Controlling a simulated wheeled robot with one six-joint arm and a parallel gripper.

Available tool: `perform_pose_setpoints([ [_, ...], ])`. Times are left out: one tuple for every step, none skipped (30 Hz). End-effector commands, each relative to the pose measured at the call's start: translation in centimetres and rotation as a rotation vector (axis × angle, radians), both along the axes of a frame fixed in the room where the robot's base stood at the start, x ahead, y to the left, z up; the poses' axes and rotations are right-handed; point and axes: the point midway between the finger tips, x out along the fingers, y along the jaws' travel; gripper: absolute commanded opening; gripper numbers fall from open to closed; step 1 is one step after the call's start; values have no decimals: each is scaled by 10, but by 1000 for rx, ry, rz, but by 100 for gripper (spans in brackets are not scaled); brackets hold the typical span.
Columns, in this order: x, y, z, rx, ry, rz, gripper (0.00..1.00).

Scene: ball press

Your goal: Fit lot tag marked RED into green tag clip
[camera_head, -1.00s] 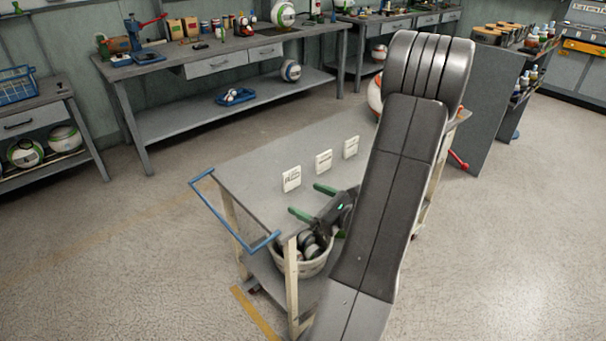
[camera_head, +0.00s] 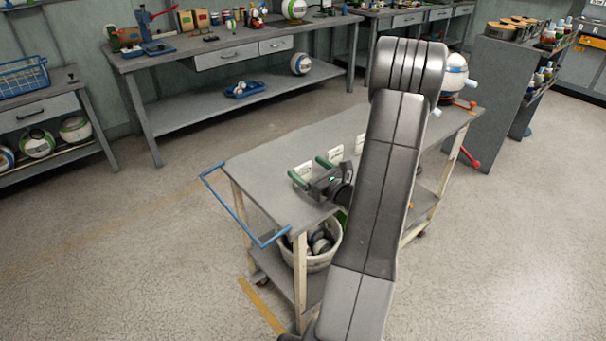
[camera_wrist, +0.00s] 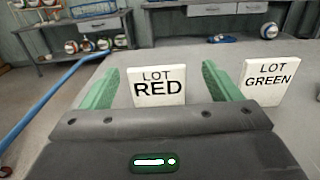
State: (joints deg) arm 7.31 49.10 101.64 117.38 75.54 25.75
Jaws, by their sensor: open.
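The lot tag marked RED (camera_wrist: 158,87) is a white upright card on the cart top, seen between my two green fingertips in the wrist view. It also shows in the head view (camera_head: 303,170), partly behind my gripper. My gripper (camera_head: 312,168) is open, its fingers (camera_wrist: 158,82) on either side of the tag; contact cannot be told. The tag marked GREEN (camera_wrist: 266,82) stands to the right, just outside the right finger. It shows in the head view (camera_head: 336,154). A third white tag (camera_head: 360,143) is partly hidden by my arm. I cannot make out the green tag clip.
A workbench (camera_head: 190,60) with tools is behind.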

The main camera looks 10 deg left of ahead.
Motion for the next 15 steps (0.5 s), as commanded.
perform_pose_setpoints([
  [3,8,0,0,0,4,84],
  [5,13,-1,0,0,5,84],
  [8,18,-2,0,0,5,84],
  [10,22,-3,1,1,5,84],
  [13,25,-2,0,-1,4,84],
  [17,29,-2,-1,-1,3,84],
  [18,31,-2,-1,-1,3,84],
  [20,33,-2,-1,-1,3,84],
  [21,35,-2,0,-1,2,84],
  [22,35,-2,1,-1,1,84],
  [23,36,-2,1,-1,1,84],
  [23,36,-3,1,-1,1,84],
  [23,36,-3,1,-1,0,84],
  [23,36,-3,1,-1,0,84],
  [23,36,-3,1,-1,0,84],
])
